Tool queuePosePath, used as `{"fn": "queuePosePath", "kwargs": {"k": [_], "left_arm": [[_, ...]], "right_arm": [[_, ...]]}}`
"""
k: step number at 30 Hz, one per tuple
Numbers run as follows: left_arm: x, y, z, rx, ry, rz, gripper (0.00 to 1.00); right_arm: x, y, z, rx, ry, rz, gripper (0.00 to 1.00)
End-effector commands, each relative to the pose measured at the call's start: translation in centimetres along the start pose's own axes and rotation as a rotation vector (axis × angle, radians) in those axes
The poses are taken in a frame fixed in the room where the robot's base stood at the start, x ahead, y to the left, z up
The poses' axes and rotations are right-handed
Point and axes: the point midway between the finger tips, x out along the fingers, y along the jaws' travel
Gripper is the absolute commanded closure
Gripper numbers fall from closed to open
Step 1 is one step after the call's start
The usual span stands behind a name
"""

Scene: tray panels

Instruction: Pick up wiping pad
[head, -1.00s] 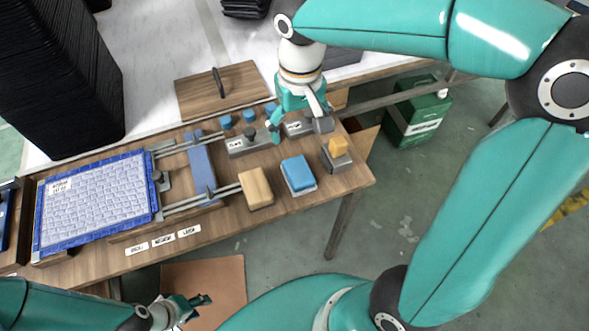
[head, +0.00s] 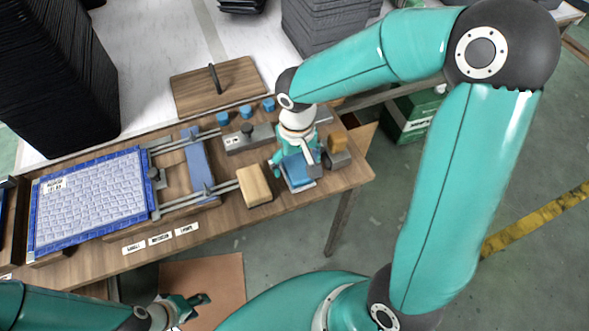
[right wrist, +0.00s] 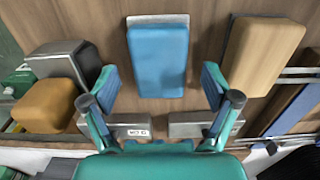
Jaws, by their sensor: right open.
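A blue pad (head: 299,172) sits on a thin grey plate near the right end of the wooden bench. In the right wrist view the blue pad (right wrist: 158,60) lies straight ahead, between the fingers. My right gripper (head: 291,166) is over the blue pad in the head view, hiding part of it. In the right wrist view my right gripper (right wrist: 160,84) is open, with one finger on each side of the pad and a gap to both. My left gripper (head: 194,303) is low at the left, away from the bench; its opening is too small to judge.
A tan block (head: 255,185) lies left of the pad. A yellow-orange block (head: 338,144) with a grey holder stands close on its right. A blue-framed tray panel (head: 90,200) and rails (head: 190,205) fill the bench's left. A green box (head: 408,115) stands on the floor.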

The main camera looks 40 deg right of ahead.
Motion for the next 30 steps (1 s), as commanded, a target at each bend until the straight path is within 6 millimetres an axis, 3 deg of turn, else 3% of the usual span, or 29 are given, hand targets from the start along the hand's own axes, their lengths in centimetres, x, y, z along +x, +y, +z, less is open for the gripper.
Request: {"fn": "queuePosePath", "kwargs": {"k": [9, 21, 30], "left_arm": [[0.04, -0.01, 0.00, 0.000, 0.000, 0.000, 0.60], [0.03, -0.01, 0.00, 0.000, 0.000, 0.000, 0.60], [0.00, 0.00, 0.00, 0.000, 0.000, 0.000, 0.60]], "right_arm": [[0.62, 0.04, 0.00, 0.002, 0.001, -0.001, 0.14], [0.58, 0.05, -0.01, 0.002, 0.001, -0.001, 0.78], [0.37, 0.05, -0.03, 0.002, 0.002, -0.001, 0.78]]}}
